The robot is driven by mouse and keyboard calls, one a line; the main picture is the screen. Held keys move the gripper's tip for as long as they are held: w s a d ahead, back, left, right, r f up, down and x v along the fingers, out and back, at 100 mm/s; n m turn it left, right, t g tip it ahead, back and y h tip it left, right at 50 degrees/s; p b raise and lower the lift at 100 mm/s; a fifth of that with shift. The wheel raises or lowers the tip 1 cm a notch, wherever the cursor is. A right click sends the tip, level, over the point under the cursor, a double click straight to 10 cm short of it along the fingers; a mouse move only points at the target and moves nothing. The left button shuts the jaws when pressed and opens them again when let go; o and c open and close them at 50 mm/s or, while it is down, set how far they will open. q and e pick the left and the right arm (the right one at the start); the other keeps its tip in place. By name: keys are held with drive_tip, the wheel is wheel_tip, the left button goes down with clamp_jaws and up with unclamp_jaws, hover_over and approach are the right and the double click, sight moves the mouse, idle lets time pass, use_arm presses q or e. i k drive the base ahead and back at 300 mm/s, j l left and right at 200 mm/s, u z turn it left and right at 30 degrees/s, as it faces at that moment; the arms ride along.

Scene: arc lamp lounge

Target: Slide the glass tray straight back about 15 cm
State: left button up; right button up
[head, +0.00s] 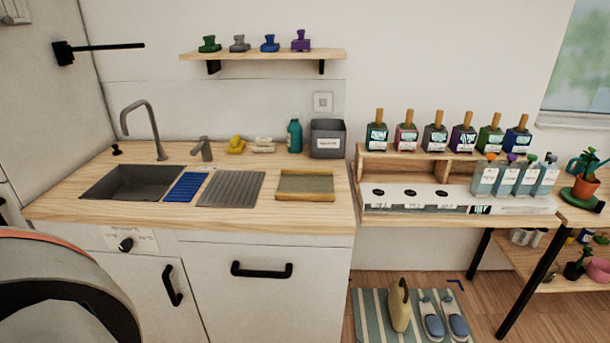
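A shallow rectangular tray (305,197) with a light wooden rim and a grey-green inner face lies flat on the wooden counter, near its front edge and right end. It looks empty. It is the only tray-like piece of this kind I see; whether its inner face is glass I cannot tell. Neither of my grippers shows in the head view.
Behind the tray stand a grey bin (328,140), a teal bottle (294,137) and a sponge dish (264,145), with bare counter between. A grey ridged drainer (231,189) lies left of it, then the sink (134,183). A bottle rack (405,200) stands right.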

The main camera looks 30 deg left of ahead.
sight(295, 184)
drive_tip(key=i+l+u, duration=0.2)
drive_tip(key=u, duration=0.15)
drive_tip(key=i+l+u, duration=0.25)
drive_tip(key=u, duration=0.15)
drive_tip(key=i+l+u, duration=0.35)
drive_tip(key=k, duration=0.1)
